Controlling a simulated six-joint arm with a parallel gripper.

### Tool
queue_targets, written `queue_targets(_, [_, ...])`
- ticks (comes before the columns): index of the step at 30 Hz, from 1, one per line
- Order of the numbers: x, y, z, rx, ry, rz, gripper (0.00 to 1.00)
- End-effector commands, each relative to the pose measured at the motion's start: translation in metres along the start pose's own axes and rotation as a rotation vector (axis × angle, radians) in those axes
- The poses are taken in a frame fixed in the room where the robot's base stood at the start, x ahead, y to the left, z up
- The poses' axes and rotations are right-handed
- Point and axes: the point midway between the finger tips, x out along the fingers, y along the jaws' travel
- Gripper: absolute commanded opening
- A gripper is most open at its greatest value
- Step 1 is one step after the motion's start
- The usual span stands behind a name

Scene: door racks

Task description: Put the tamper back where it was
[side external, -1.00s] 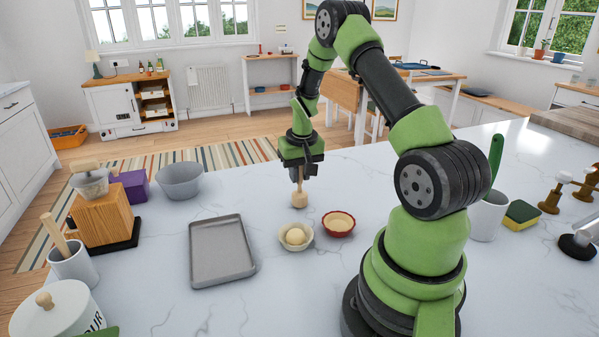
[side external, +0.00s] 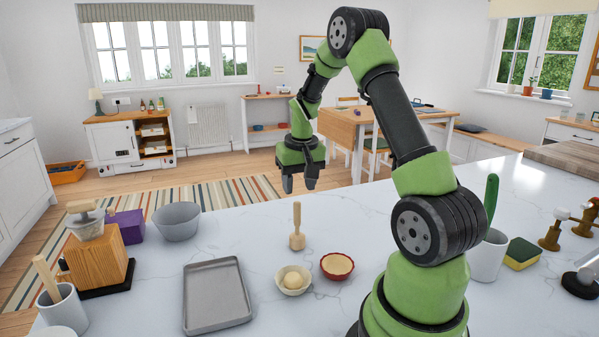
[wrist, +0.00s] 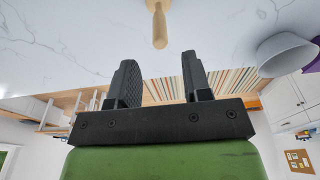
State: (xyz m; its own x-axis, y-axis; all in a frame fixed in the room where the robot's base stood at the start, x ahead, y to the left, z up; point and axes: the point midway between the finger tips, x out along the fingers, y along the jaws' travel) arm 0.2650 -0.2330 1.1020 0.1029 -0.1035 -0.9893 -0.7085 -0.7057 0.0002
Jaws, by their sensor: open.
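The wooden tamper (side external: 297,230) stands upright on the white marble counter, its thick end down and its thin handle up. It stands behind the dough cup and the red tart dish. My gripper (side external: 300,188) is open and empty, raised above and a little behind the tamper, apart from it. In the wrist view, the tamper (wrist: 159,25) shows at the top, beyond the two spread fingers (wrist: 160,80), with nothing between them.
A cream fluted cup with a dough ball (side external: 293,279) and a red tart dish (side external: 337,266) stand in front of the tamper. A grey tray (side external: 216,295) lies to the left. A grey bowl (side external: 177,222) stands further left. Counter around the tamper is clear.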

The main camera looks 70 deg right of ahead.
Motion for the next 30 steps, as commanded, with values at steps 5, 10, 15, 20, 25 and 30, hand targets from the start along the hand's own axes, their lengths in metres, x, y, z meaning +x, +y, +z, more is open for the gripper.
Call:
queue_targets(5, [-0.026,0.0,-0.001,-0.001,0.003,0.0,0.45])
queue_targets(10, [-0.046,-0.011,0.005,-0.018,0.022,-0.014,0.45])
queue_targets(15, [-0.101,-0.055,0.039,-0.093,0.106,-0.086,0.45])
queue_targets(20, [-0.153,-0.092,0.103,-0.188,0.193,-0.204,0.45])
queue_targets(25, [-0.185,-0.105,0.175,-0.284,0.259,-0.349,0.45])
queue_targets(30, [-0.193,-0.101,0.224,-0.351,0.288,-0.464,0.45])
